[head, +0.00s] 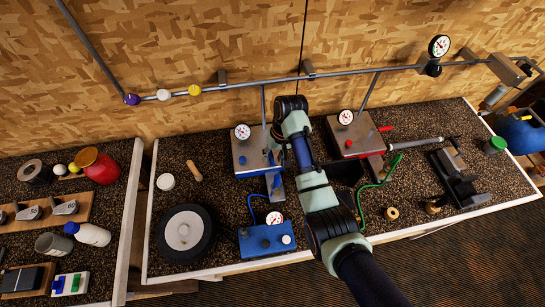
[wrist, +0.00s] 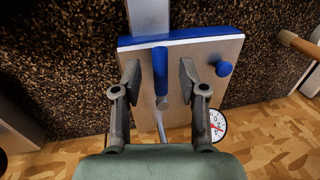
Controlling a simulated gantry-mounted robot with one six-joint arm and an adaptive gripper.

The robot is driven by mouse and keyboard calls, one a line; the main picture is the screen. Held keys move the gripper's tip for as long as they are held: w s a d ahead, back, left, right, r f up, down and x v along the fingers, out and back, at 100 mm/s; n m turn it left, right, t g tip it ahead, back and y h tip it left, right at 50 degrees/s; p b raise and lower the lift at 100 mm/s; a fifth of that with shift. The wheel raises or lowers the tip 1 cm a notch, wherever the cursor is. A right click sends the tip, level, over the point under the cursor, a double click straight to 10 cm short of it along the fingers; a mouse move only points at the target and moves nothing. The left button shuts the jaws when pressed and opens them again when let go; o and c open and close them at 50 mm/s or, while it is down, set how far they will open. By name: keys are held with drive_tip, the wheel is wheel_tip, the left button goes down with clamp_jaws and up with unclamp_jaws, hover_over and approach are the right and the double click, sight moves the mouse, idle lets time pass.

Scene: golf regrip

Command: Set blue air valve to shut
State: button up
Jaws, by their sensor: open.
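The blue air valve's lever (wrist: 160,72) stands out from a metal plate with a blue edge (wrist: 205,36) in the wrist view. The lever runs up and down in that picture, in line with a grey rod below it. My gripper (wrist: 158,84) is open, one finger on each side of the lever, with a visible gap on both sides. I cannot tell how deep the fingers reach. In the head view the blue-edged station (head: 250,152) stands at the back of the bench, and my arm hides much of the gripper there.
A blue knob (wrist: 224,68) sits beside the lever, and a white dial gauge (wrist: 217,124) lies below. A red-edged station (head: 355,135) stands to the right in the head view. A blue box (head: 266,240), a wheel (head: 185,234) and a green hose (head: 362,200) are nearer the front.

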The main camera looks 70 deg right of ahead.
drive_tip(key=shift+f, duration=0.3)
clamp_jaws()
